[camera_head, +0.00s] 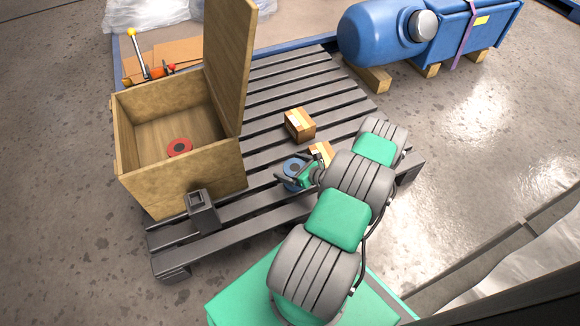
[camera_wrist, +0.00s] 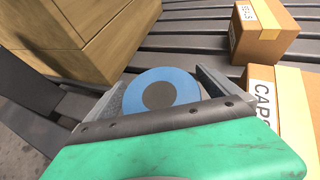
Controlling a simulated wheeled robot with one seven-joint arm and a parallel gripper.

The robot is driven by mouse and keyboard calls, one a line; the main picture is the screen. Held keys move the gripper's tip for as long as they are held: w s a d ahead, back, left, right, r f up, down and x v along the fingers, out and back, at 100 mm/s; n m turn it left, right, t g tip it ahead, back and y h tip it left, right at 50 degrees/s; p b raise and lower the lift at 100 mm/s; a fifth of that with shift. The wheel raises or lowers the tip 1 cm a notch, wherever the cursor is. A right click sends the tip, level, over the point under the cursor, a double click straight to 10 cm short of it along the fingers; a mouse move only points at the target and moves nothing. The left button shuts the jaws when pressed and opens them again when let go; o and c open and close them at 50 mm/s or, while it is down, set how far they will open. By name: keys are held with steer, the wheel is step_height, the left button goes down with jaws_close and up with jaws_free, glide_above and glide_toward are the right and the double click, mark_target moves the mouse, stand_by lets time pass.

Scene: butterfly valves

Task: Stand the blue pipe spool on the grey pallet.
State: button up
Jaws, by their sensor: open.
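The blue pipe spool (camera_head: 292,169) stands on the grey slatted pallet (camera_head: 272,92), to the right of the wooden crate. Its round blue top with a dark centre shows in the wrist view (camera_wrist: 162,92). My gripper (camera_head: 293,171) is open, with its fingers on either side of the spool. In the wrist view the fingers (camera_wrist: 160,90) flank the blue top, and I cannot tell whether they touch it. The lower part of the spool is hidden by my gripper.
An open wooden crate (camera_head: 180,187) with a raised lid holds a red ring-shaped piece (camera_head: 179,147). Two cardboard boxes stand close by, one behind the spool (camera_head: 299,124) and one beside my gripper (camera_wrist: 284,105). A dark bracket (camera_head: 202,210) is at the crate's front. Bare slats lie behind.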

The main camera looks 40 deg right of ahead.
steer(key=p+v, duration=0.3)
steer(key=v, duration=0.9)
steer(key=w+a+r+n+g+y, duration=0.1)
steer(key=w+a+r+n+g, duration=0.3)
steer(key=a+r+n, duration=0.4)
steer(key=w+a+r+n+g+y, duration=0.2)
steer(key=w+a+r+n+g, duration=0.25)
steer(key=a+r+n, duration=0.35)
steer(key=s+a+r+n+g+h, duration=0.1)
steer(key=s+a+r+n+h, duration=0.1)
steer(key=s+a+r+n, duration=0.3)
steer(key=s+a+r+n+g+h, duration=0.1)
steer(key=s+a+r+n+h, duration=0.1)
steer(key=s+a+r+n, duration=0.4)
steer(key=a+r+n, duration=0.5)
steer(key=n, duration=0.2)
steer(key=shift+s+r+h, duration=0.35)
steer(key=shift+r+h, duration=0.05)
steer(key=shift+c, duration=0.2)
